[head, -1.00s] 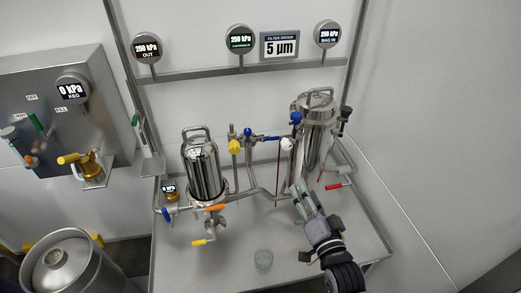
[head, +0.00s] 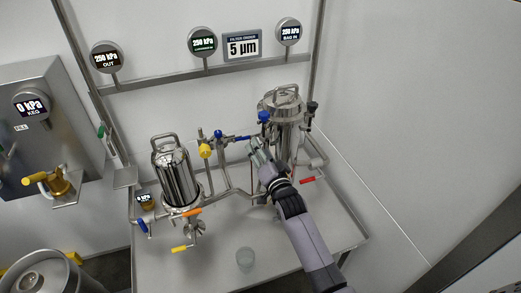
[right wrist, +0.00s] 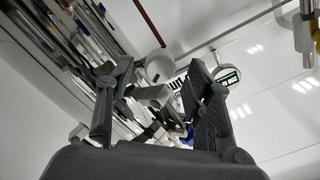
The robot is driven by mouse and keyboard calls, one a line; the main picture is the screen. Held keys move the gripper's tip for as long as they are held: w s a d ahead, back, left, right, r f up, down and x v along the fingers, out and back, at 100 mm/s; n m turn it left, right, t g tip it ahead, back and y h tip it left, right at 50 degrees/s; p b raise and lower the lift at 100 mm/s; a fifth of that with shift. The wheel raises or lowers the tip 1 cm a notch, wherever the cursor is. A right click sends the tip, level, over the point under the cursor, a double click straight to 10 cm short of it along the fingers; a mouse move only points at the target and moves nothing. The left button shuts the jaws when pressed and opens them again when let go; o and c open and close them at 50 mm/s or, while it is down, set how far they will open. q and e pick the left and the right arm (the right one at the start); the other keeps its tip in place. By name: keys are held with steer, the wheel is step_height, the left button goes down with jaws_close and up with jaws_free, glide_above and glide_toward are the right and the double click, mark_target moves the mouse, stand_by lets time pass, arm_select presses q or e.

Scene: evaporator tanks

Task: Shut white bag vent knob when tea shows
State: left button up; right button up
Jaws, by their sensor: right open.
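The white knob (right wrist: 160,66) shows in the right wrist view between and beyond the two fingers of my right gripper (right wrist: 152,80). A gap shows around it, and I cannot tell whether a finger touches it. In the head view my right gripper (head: 259,149) is at the left side of the right-hand steel filter housing (head: 285,104); the fingers largely hide the white knob there. The gripper is open with nothing held. Tea is not visible at the knob now. My left gripper is not in view.
A clear cup (head: 245,259) stands on the steel table (head: 215,275). The left filter housing (head: 174,172) has orange and yellow handles. A blue knob (head: 263,117) and a red handle (head: 308,180) are close to my right gripper. The table's front is mostly clear.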

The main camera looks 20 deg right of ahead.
steer(key=shift+w, duration=0.25)
steer(key=shift+c, duration=0.4)
jaws_close()
